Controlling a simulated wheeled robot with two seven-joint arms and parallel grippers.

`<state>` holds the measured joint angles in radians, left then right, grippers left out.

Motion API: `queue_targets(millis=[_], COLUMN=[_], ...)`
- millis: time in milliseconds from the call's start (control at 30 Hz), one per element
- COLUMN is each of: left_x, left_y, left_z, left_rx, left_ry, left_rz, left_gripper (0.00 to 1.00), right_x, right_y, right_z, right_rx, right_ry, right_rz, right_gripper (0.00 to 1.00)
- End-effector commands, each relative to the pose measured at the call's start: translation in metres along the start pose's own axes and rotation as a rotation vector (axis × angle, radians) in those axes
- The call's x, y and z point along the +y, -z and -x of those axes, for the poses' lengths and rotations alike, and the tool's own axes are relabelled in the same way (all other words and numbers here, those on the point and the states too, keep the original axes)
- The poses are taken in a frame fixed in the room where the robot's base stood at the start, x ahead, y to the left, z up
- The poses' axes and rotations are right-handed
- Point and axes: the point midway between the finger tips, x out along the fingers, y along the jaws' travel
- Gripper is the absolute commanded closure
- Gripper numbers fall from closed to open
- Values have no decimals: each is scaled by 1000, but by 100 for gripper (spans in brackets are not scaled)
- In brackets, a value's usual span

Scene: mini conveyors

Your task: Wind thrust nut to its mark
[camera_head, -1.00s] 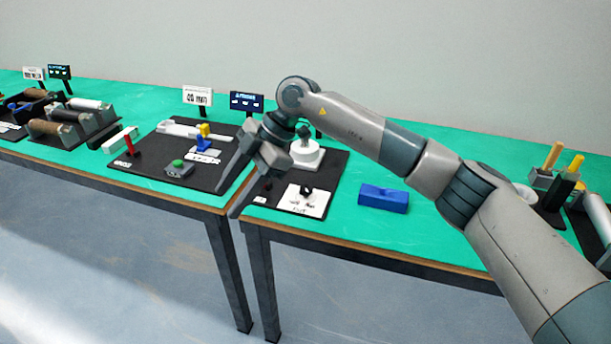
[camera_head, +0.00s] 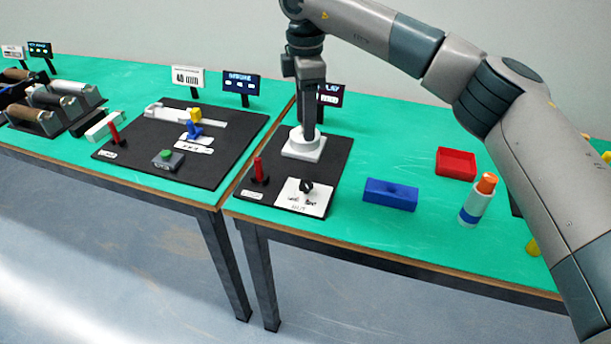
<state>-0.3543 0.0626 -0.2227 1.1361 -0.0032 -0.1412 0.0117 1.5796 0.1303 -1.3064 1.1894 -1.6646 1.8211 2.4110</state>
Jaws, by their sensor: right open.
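My right gripper (camera_head: 310,122) points straight down over a white round piece on a square base (camera_head: 304,147) on the right black board. Its fingers hide the grey knob on top; I cannot tell whether they touch it. The left black board (camera_head: 225,170) carries a white rail (camera_head: 160,111) with a yellow block (camera_head: 196,114) and a blue piece (camera_head: 193,130) in front. I cannot tell which part is the thrust nut or where its mark is. A sign (camera_head: 187,77) behind seems to read 40 mm. My left gripper is not in view.
Red upright levers stand on the left board (camera_head: 114,133) and right board (camera_head: 259,170). A green button box (camera_head: 166,160) and a black knob on a white plate (camera_head: 304,205) sit near the front.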

Motion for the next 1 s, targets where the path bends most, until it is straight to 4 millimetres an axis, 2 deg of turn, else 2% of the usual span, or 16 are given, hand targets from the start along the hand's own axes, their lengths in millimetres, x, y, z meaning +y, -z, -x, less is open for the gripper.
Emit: queue_targets(millis=[267,400,600,667,1000], left_x=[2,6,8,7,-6], left_y=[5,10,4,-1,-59], left_z=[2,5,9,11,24], left_rx=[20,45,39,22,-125], left_ry=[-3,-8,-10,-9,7], left_rz=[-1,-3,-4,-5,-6], left_gripper=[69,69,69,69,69], right_x=[0,-1,-1,-1,-1], right_y=[0,0,0,0,1], right_z=[-15,-33,-67,-78,-138], right_rx=[1,2,1,2,2], right_ry=[4,3,5,4,2], right_rz=[1,1,1,1,0], right_gripper=[53,53,53,53,53])
